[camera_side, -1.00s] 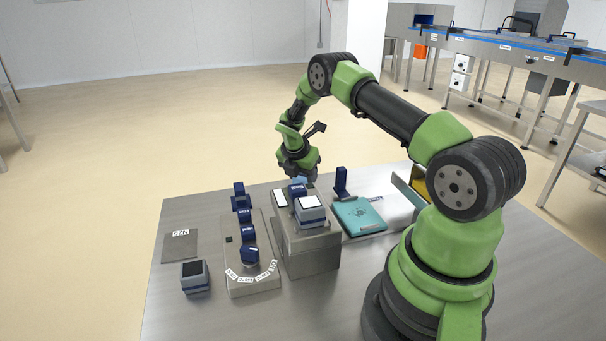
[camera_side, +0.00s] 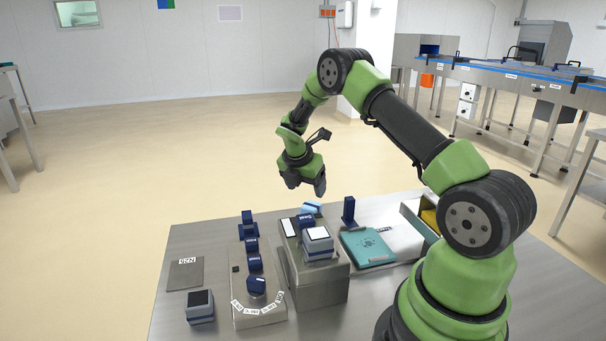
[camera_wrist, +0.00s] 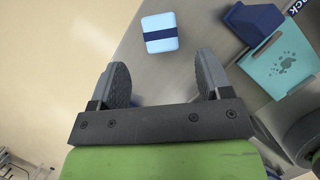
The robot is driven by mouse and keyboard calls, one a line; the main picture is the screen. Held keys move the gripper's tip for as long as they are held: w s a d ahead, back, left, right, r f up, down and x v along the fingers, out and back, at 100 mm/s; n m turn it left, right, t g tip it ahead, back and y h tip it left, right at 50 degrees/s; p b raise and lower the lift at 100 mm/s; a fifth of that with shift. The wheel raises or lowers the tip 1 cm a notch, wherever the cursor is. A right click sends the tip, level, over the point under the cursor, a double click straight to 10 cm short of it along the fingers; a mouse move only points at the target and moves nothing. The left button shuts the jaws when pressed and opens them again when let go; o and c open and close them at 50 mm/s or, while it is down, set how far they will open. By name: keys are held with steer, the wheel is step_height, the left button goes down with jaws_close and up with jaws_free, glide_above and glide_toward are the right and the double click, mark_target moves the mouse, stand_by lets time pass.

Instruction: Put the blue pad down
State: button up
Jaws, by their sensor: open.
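The blue pad, light blue with a dark band (camera_wrist: 161,32), lies on the steel table in the wrist view, ahead of my gripper. In the side view the blue pad (camera_side: 312,207) shows behind the grey metal block. My gripper (camera_wrist: 163,75) is open, with its two grey pads apart and nothing between them. In the side view my gripper (camera_side: 306,186) hangs above the pad, clear of it.
A teal folder or box with a paw-like mark (camera_side: 367,246) lies right of the metal block (camera_side: 318,284), near a dark blue upright holder (camera_side: 348,212). A grey-blue block (camera_side: 318,242) sits on the metal block. The NZS plate (camera_side: 185,274) lies at the left.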

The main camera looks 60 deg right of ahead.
steer(key=s+a+r+m+t+y, duration=0.1)
steer(key=s+a+r+m+t, duration=0.15)
steer(key=a+r+m, duration=0.5)
steer(key=s+a+r+m+t+y, duration=0.1)
steer(key=s+a+r+m, duration=0.3)
steer(key=a+r, duration=0.7)
steer(key=s+a+r+m+t+y, duration=0.2)
steer(key=s+a+m, duration=0.2)
steer(key=s, duration=0.3)
steer(key=s+a+r+m+t+y, duration=0.1)
steer(key=s+a+r+m+y, duration=0.1)
steer(key=s+a+m, duration=0.2)
steer(key=s+m, duration=0.2)
steer(key=s, duration=0.1)
steer(key=shift+r+t, duration=0.35)
steer(key=shift+m, duration=0.25)
steer(key=shift+o, duration=0.9)
